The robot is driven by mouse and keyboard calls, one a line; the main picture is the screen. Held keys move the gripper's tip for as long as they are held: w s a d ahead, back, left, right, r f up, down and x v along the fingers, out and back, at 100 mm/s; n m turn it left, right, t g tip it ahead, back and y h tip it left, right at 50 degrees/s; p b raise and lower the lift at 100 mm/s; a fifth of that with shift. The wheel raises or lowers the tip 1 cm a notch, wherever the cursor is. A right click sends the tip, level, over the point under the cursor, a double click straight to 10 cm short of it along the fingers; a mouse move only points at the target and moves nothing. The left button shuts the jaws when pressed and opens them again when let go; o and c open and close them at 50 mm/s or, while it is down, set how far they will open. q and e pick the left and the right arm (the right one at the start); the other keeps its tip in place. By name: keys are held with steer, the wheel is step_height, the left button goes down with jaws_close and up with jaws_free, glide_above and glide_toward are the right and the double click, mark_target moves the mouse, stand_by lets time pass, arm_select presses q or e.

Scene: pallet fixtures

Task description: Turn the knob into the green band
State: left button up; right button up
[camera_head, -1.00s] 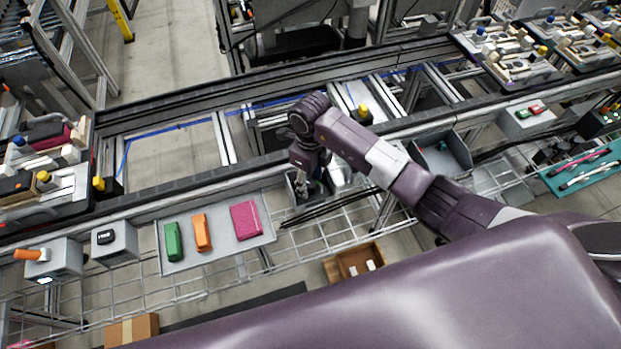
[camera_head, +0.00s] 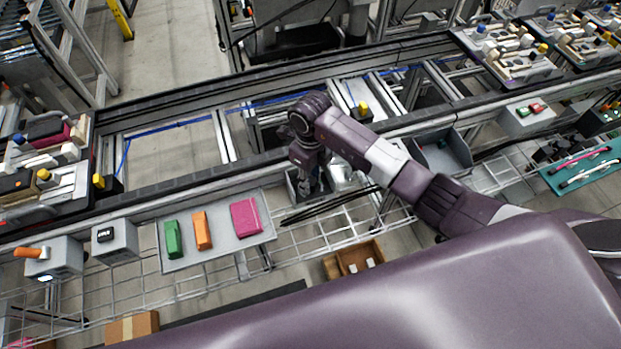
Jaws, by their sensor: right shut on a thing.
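My right arm comes in from the right, and my right gripper (camera_head: 311,187) points down into a small grey box fixture (camera_head: 292,181) on the near side of the rail. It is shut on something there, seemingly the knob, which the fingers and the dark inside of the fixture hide. I cannot make out the green band or the angle of the knob. My left gripper is not in view.
A grey tray (camera_head: 222,249) with green, orange and magenta blocks lies to the left. Further left stand a grey box with a black top piece (camera_head: 115,243) and one with an orange handle (camera_head: 32,252). A grey bin (camera_head: 455,150) stands to the right.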

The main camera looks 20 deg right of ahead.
steer(key=m+b, duration=0.1)
steer(key=m, duration=0.8)
steer(key=shift+m, duration=0.4)
steer(key=m, duration=0.4)
steer(key=shift+w+b, duration=0.1)
steer(key=shift+b, duration=0.2)
steer(key=shift+m, duration=2.7)
steer(key=o, duration=1.2)
steer(key=shift+r, duration=0.1)
steer(key=shift+c, duration=0.2)
